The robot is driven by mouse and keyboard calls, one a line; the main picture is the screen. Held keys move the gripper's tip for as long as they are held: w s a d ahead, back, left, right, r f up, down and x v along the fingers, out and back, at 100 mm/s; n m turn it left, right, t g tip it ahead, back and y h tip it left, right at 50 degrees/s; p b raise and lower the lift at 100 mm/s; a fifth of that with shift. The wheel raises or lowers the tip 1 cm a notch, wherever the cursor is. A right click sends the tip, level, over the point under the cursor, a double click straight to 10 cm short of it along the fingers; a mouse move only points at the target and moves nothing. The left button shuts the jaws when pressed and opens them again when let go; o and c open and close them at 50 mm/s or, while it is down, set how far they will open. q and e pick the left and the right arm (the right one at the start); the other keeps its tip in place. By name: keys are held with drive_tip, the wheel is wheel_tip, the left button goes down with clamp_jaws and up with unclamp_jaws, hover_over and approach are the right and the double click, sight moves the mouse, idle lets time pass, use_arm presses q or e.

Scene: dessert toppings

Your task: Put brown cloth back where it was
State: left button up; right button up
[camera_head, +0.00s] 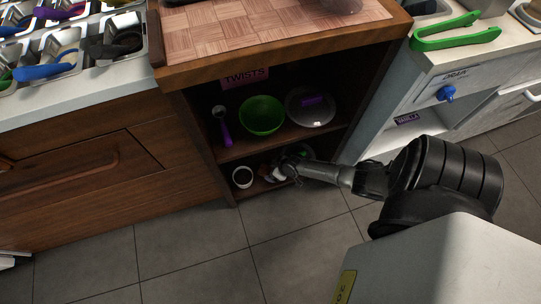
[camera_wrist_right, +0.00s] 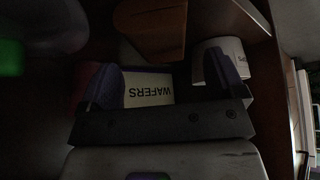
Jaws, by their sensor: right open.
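My right arm comes in from the right in the head view, and its gripper (camera_head: 283,172) is inside the lower shelf of the wooden cabinet. In the right wrist view the gripper (camera_wrist_right: 164,80) is open, its two purple-grey fingers apart with no cloth between them. A brown-orange piece (camera_wrist_right: 150,25), which looks like the brown cloth, is at the top of the wrist view, beyond the fingertips and apart from them. In the head view the cloth cannot be told clearly among the dark things around the gripper. My left gripper is not in view.
A box marked WAFERS (camera_wrist_right: 150,90) and a white round container (camera_wrist_right: 222,58) stand just beyond the fingers. A white cup (camera_head: 242,178) is on the lower shelf. A green bowl (camera_head: 262,116) and a plate (camera_head: 310,107) are on the shelf above. Cabinet walls are close.

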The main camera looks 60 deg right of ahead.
drive_tip(key=p+v, duration=0.5)
drive_tip(key=v, duration=0.3)
drive_tip(key=s+a+r+n+g+y, duration=0.1)
drive_tip(key=a+r, duration=0.5)
drive_tip(key=a, duration=0.3)
drive_tip(key=s+a+r+n+g+y, duration=0.1)
drive_tip(key=a+r+n, duration=0.1)
drive_tip(key=a+r, duration=0.5)
drive_tip(key=s+a+r+h, duration=0.1)
drive_tip(key=s+a+r, duration=0.1)
drive_tip(key=r, duration=0.6)
drive_tip(key=s+a+r+m+g, duration=0.1)
drive_tip(key=s+a+r, duration=0.2)
drive_tip(key=r, duration=0.5)
drive_tip(key=shift+s+h, duration=0.4)
drive_tip(key=shift+s, duration=0.5)
drive_tip(key=shift+a, duration=0.1)
